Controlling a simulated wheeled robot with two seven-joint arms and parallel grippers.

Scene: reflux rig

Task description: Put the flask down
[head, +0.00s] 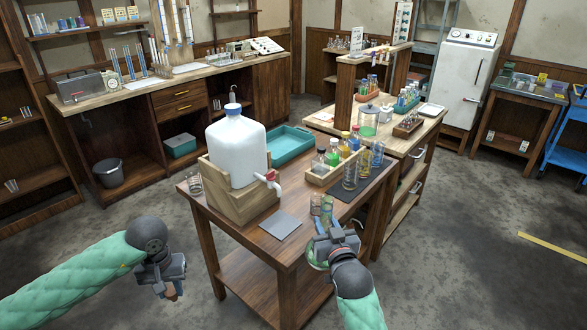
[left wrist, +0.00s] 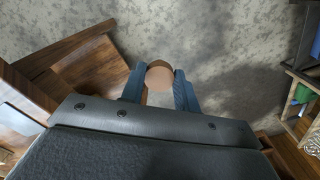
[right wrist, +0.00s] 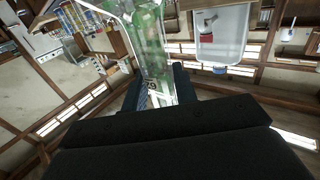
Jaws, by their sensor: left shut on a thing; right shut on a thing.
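My right gripper (head: 332,236) is shut on the clear glass flask, holding it at the front right corner of the wooden table (head: 262,235). The flask's rounded glass (head: 316,262) shows partly behind the gripper. In the right wrist view the flask (right wrist: 152,45) rises from between the fingers, tinted green, its far end cut off by the frame. Whether it touches anything is hidden. My left gripper (head: 172,290) is shut on a small round-ended tan stopper (left wrist: 160,76) in front of the table, over the floor.
A white carboy (head: 236,150) with a red tap stands in a wooden stand. A bottle crate (head: 333,168) and teal tray (head: 289,146) stand further back.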

